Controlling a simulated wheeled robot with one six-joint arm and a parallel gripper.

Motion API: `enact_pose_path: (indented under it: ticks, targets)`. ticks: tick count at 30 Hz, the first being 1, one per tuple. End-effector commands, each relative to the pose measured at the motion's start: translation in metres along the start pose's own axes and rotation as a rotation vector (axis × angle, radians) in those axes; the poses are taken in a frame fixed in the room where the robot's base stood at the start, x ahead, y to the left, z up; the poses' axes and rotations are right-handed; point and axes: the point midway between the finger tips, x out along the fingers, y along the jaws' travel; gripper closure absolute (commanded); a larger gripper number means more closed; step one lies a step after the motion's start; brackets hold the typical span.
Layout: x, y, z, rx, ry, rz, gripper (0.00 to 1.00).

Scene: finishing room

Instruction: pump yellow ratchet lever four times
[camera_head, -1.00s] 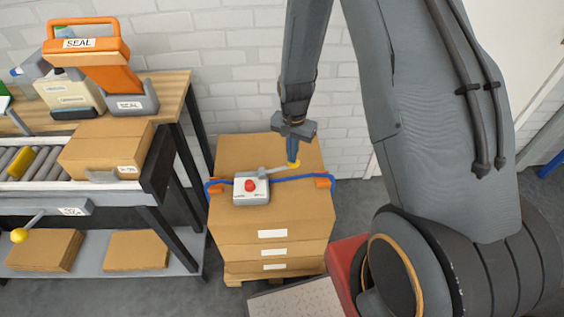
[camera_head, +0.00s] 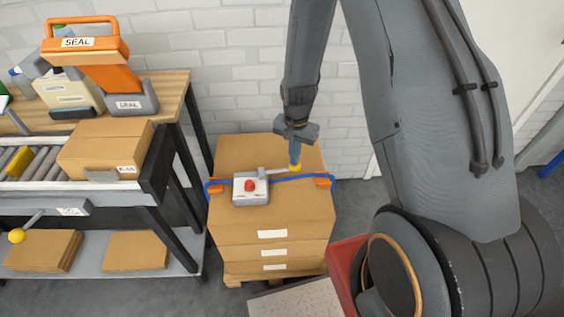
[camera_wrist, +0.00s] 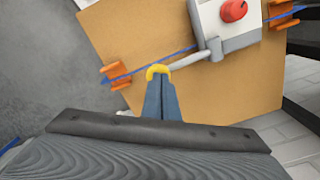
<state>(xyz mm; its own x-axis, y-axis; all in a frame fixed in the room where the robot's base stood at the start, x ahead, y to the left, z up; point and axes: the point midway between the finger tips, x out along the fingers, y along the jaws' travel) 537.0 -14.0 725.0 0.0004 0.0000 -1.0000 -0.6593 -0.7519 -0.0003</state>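The ratchet tensioner (camera_head: 251,190) is a grey-white box with a red knob (camera_head: 249,186) on top of a stack of cartons. Its grey lever (camera_head: 274,170) reaches right to a yellow tip (camera_head: 294,168). In the wrist view the yellow tip (camera_wrist: 158,70) shows as an arc just past my fingertips, with the box (camera_wrist: 222,22) at upper right. My gripper (camera_head: 295,160) points down at the yellow tip, its fingers together with only a thin line between them. They hide part of the tip and seem to touch it from above.
A blue strap (camera_head: 222,184) with orange corner guards (camera_head: 322,182) crosses the top carton (camera_head: 235,150). A roller conveyor (camera_head: 30,165) with a carton (camera_head: 105,148) stands left. A white brick wall is close behind. A red block (camera_head: 346,255) is at lower right.

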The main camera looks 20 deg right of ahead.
Motion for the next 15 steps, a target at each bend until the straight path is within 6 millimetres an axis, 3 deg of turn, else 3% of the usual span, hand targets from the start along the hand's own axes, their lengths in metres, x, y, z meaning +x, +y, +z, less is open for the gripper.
enact_pose_path:
  ticks: [15]
  targets:
    - [0.0068,0.0034,-0.0014,0.0,-0.001,0.001,1.0]
